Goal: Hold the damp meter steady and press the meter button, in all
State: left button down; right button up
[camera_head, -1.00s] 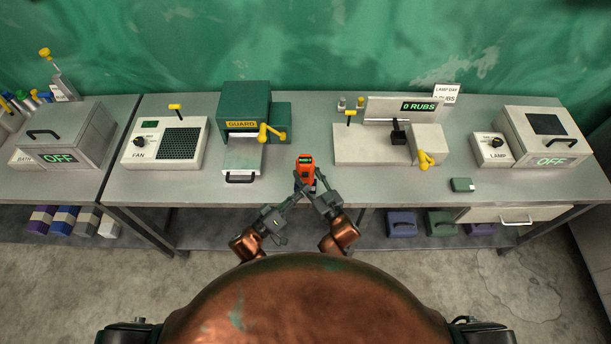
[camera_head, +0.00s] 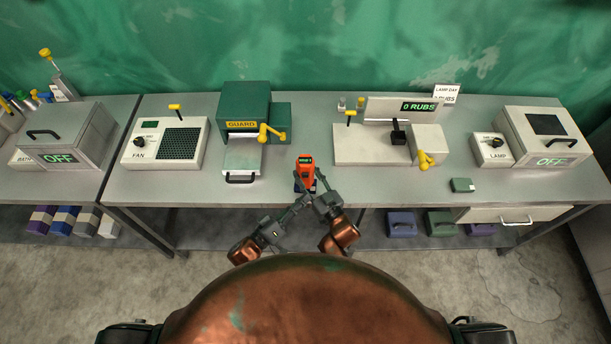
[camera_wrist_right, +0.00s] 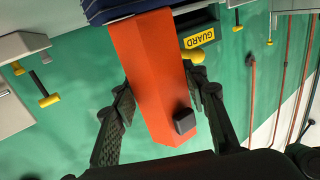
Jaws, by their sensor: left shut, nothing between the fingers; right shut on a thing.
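The damp meter (camera_head: 305,172) is an orange block with a small dark screen showing green text too small to read. It is near the front edge of the middle table. My right gripper (camera_head: 317,187) is shut on it from the front right. In the right wrist view the orange meter (camera_wrist_right: 148,70) sits between both fingers, with a square black button (camera_wrist_right: 184,121) on its face. My left gripper (camera_head: 302,200) is shut and empty, just in front and to the left of the meter. Whether its tips touch the meter cannot be told.
A dark blue banded thing (camera_wrist_right: 120,8) lies against the meter's far end in the wrist view. A green guard machine (camera_head: 245,103) and fan box (camera_head: 165,144) stand left. A rub tester (camera_head: 370,145) and lamp box (camera_head: 491,149) stand right. The tabletop around the meter is mostly clear.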

jog(key=o, duration=1.5)
